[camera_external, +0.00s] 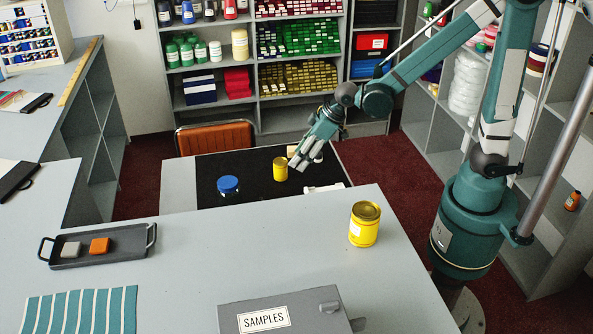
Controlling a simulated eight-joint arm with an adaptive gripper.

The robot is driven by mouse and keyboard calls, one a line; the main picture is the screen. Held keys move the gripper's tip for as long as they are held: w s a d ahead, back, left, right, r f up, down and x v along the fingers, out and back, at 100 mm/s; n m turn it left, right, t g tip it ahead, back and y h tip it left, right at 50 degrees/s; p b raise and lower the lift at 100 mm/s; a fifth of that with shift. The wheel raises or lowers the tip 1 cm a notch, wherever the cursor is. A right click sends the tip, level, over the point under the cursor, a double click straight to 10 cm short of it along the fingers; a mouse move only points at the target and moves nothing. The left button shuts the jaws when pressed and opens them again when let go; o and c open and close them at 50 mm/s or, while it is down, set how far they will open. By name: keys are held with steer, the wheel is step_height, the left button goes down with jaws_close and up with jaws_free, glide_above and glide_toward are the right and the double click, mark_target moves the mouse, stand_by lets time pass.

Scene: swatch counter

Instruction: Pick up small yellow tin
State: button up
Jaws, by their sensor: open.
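The small yellow tin (280,170) stands upright on a black surface beyond the counter's far edge. My gripper (297,165) is open and empty, pointing down and left, just right of the small tin in the picture. I cannot tell whether a finger touches the tin. A larger yellow tin (364,225) with a dull gold lid stands on the front counter, nearer the camera.
A blue-lidded jar (228,186) stands left of the small tin. White items lie near my gripper. The grey counter (250,240) holds a tray (130,255) with two blocks, teal strips and a SAMPLES box (290,313). An orange chair (215,136) stands behind.

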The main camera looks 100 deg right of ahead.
steer(key=m+p, duration=0.1)
steer(key=p, duration=0.1)
glide_above(283, 161)
steer(key=s+a, duration=0.3)
step_height(283, 161, down, 5)
steer(key=shift+w+d+f+p, duration=0.3)
steer(key=shift+d+f, duration=0.35)
steer(key=shift+d, duration=0.15)
steer(key=shift+f, duration=0.1)
steer(key=shift+x, duration=1.15)
steer(key=shift+d+f, duration=0.1)
steer(key=shift+b+x, duration=0.85)
steer(key=shift+x, duration=1.7)
steer(key=shift+s+d, duration=0.1)
steer(key=shift+d, duration=0.05)
